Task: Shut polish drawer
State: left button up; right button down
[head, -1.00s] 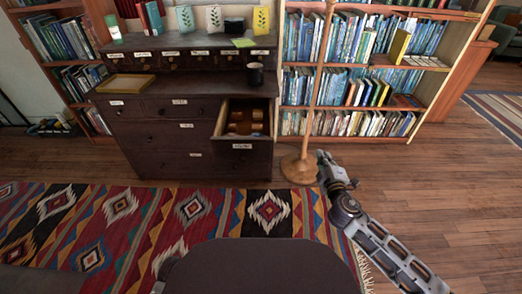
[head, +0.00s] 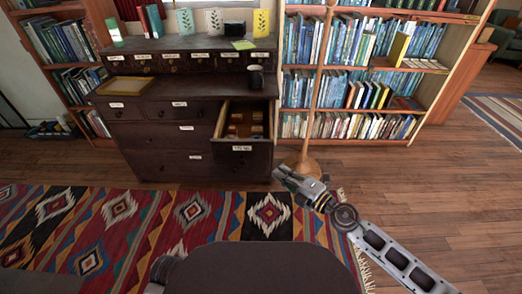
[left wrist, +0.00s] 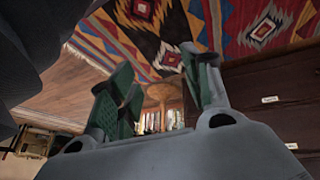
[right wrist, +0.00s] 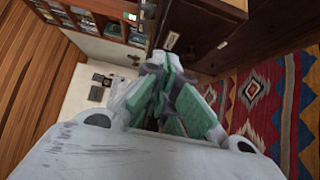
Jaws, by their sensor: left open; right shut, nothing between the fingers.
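The polish drawer (head: 242,148) is pulled out of the right side of the dark wooden cabinet (head: 160,140) in the head view. Several brown and pale items lie inside it, and its front bears a white label. My right gripper (head: 280,172) is shut and empty, just below and to the right of the drawer front, apart from it. It also shows in the right wrist view (right wrist: 172,110), with dark cabinet wood beyond the fingers. My left gripper (left wrist: 158,95) is open and empty in the left wrist view, with the rug and cabinet beyond; it is not clearly seen in the head view.
A lamp stand (head: 309,165) rises from the floor right of the drawer, close to my right gripper. A bookshelf (head: 420,66) stands at the right. A patterned rug (head: 100,215) covers the floor in front.

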pick_arm(q)
jog(key=shift+r, duration=0.1)
dwell(0.3)
jog(key=shift+a+r+p, duration=0.7)
jog(key=shift+r+p, duration=0.4)
jog(key=shift+r, duration=1.2)
pick_arm(e)
jog(key=b, duration=0.2)
send_near(251, 142)
jog(key=shift+x, duration=2.15)
pick_arm(q)
jog(key=f, duration=0.2)
jog(key=d+f, duration=0.1)
jog(key=f, duration=0.1)
jog(key=shift+d+f, duration=0.2)
jog(key=shift+f, duration=0.2)
pick_arm(e)
jog(key=shift+w+a, duration=0.1)
jog(key=shift+w, duration=0.1)
